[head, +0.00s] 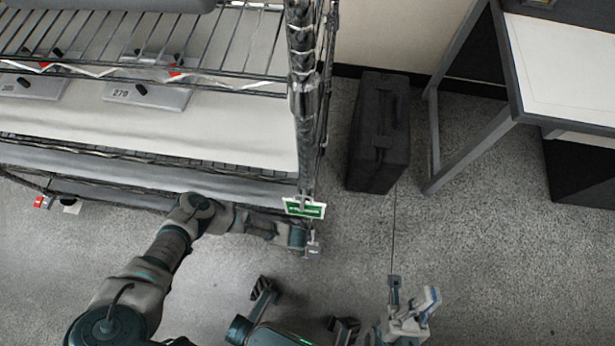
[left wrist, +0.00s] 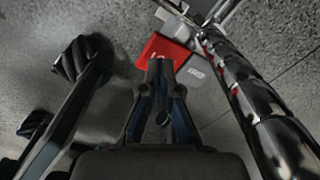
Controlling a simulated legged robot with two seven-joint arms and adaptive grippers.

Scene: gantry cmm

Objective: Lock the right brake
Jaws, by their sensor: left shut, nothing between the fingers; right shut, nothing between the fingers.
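The right brake is a red tab (left wrist: 163,52) with pale lettering, at the foot of the rack's right post (head: 306,130), in the left wrist view. The closed fingertips of my left gripper (left wrist: 160,66) overlap its near edge; I cannot tell if they touch it. A grey piece (left wrist: 195,70) sits beside the tab. In the head view my left arm reaches to the post's foot, where the left gripper (head: 299,238) hides the red tab. My right gripper (head: 408,305) is shut and empty above the floor at lower right, away from the rack.
The wire rack (head: 150,165) fills the upper left, with a green tag (head: 305,208) on its right corner. Another red tab (head: 42,201) shows at its left end. A black case (head: 380,130) stands right of the rack, and a desk (head: 565,70) beyond. Floor at right is clear.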

